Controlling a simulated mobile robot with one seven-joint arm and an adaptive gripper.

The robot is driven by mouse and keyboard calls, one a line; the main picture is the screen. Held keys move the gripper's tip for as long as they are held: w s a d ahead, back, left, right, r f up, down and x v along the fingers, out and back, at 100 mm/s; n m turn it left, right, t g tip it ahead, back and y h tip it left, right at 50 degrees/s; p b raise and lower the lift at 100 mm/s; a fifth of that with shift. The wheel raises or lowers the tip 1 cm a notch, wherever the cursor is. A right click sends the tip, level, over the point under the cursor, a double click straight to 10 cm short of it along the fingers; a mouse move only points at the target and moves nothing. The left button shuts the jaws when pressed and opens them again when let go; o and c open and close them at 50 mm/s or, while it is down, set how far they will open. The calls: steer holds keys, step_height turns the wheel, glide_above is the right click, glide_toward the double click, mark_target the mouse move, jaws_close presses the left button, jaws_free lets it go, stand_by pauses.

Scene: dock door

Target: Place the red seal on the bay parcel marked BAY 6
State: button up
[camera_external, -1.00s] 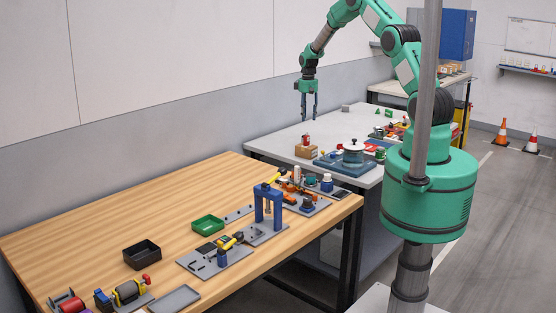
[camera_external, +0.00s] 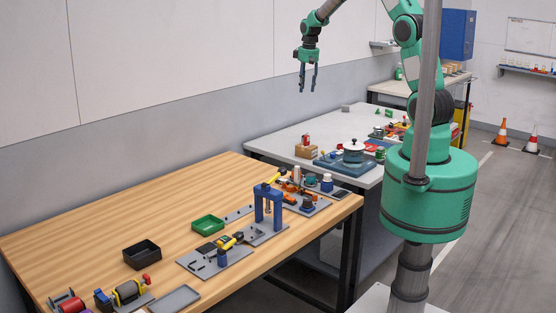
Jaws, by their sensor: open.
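My gripper (camera_external: 308,90) is open and empty, pointing down in the air above the grey table's left end. Below it and well apart, a small brown parcel (camera_external: 306,152) sits near the table's left front. A small red object (camera_external: 306,140), which looks like the red seal, stands upright on top of the parcel. Any BAY 6 marking is too small to read.
To the parcel's right are a blue board (camera_external: 330,164) and a pot (camera_external: 353,151) with a dark lid. The grey table (camera_external: 285,142) is clear behind the parcel. A wooden table (camera_external: 95,223) with fixtures and trays stands in front. A wall (camera_external: 180,70) runs behind.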

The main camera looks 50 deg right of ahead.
steer(key=s+a+r+t, duration=0.1)
steer(key=s+a+r, duration=0.5)
steer(key=s+r, duration=0.3)
steer(key=s+a+r+t, duration=0.1)
steer(key=s+a+r, duration=0.6)
steer(key=s+r, duration=0.15)
steer(key=s+a+r+t, duration=0.1)
steer(key=s+a, duration=0.3)
steer(key=s, duration=0.8)
steer(key=s+a+r+t, duration=0.1)
steer(key=s+a+r, duration=0.1)
steer(key=s, duration=1)
steer(key=shift+a, duration=0.9)
step_height(320, 180, down, 16)
steer(key=b, duration=1.6)
